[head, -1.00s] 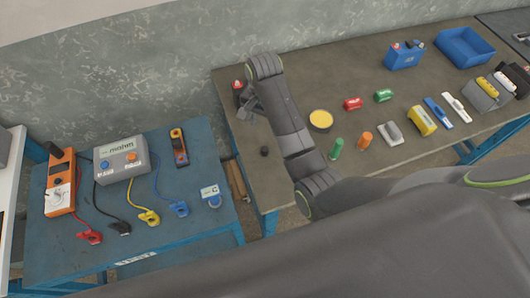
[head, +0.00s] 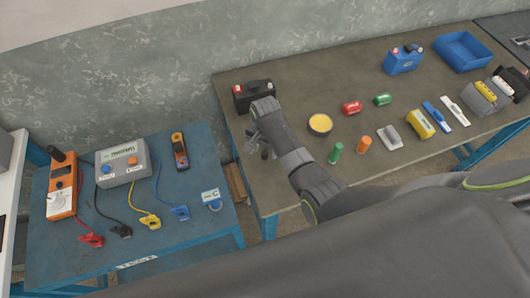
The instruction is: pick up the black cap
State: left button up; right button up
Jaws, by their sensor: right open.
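The black cap (head: 265,155) is a small dark piece on the brown bench, near its left front edge. My right gripper (head: 257,148) is low over the bench right at the cap, with its jaws open. The gripper's fingers and wrist partly hide the cap, and I cannot tell whether they touch it. My left gripper is not in view.
A black battery (head: 244,101) with a red top piece stands just behind my right wrist. A yellow-topped round tin (head: 320,124), a green cylinder (head: 336,153) and an orange one (head: 364,144) stand to the right. A blue table (head: 165,239) with meters is at left.

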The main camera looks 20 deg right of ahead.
jog(key=shift+f, duration=0.95)
jog(key=shift+c, duration=0.4)
jog(key=c, duration=1)
jog(key=shift+o, duration=0.2)
jog(key=shift+r, duration=0.1)
